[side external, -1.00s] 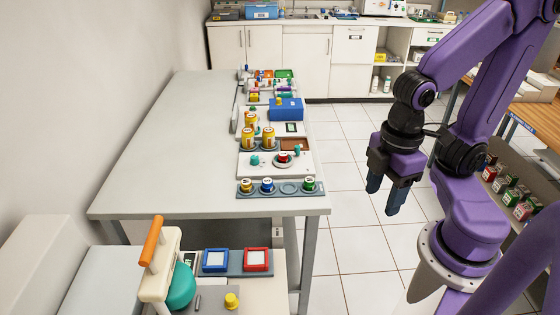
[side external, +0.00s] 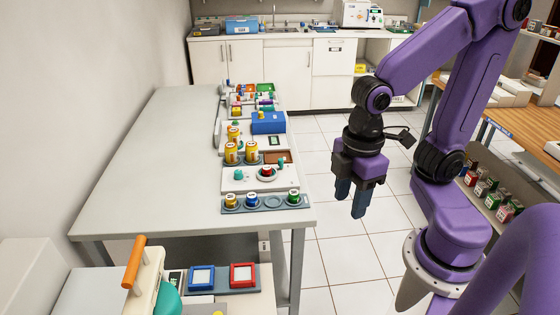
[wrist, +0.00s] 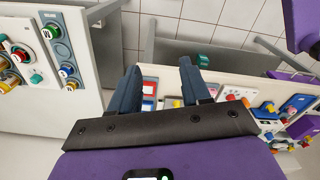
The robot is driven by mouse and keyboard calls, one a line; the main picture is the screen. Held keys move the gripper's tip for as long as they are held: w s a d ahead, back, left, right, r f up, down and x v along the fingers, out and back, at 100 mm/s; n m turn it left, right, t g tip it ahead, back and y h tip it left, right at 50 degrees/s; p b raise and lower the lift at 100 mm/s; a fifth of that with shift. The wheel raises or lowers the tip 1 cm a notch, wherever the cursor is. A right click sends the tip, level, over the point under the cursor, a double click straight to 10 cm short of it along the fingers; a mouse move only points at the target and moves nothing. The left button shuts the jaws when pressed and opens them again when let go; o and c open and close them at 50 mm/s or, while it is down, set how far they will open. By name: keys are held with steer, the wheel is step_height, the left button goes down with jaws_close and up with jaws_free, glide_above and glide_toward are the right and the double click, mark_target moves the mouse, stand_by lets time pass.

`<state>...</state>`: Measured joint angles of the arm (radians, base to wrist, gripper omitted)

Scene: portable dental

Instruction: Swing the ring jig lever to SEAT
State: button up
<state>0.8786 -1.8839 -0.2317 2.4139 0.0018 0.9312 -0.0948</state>
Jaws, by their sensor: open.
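An orange-handled lever (side external: 134,262) on a cream upright stands at the lower left in the side view, with a teal round part (side external: 170,299) beside it. On the grey table, a white panel (side external: 245,181) carries a teal knob (side external: 239,175) and a red-topped knob in a round base (side external: 267,173). I cannot tell which is the ring jig lever, and no SEAT mark is legible. My gripper (side external: 350,210) points down, open and empty, over the floor right of the table. Its two fingers (wrist: 160,85) are spread in the wrist view, apart from every control.
A strip of coloured caps (side external: 266,202) lies along the grey table's (side external: 140,165) near edge. Yellow bottles (side external: 231,152) and a blue box (side external: 268,122) stand behind. Blue and red frames (side external: 243,275) sit on the lower bench. Tiled floor (side external: 320,255) is open beneath my gripper.

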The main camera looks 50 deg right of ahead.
steer(key=w+a+r, duration=0.1)
steer(key=w, duration=1.3)
glide_above(281, 159)
step_height(281, 159, down, 6)
steer(key=f, duration=1.6)
steer(key=shift+a+f, duration=0.2)
steer(key=shift+f, duration=0.2)
jaws_close()
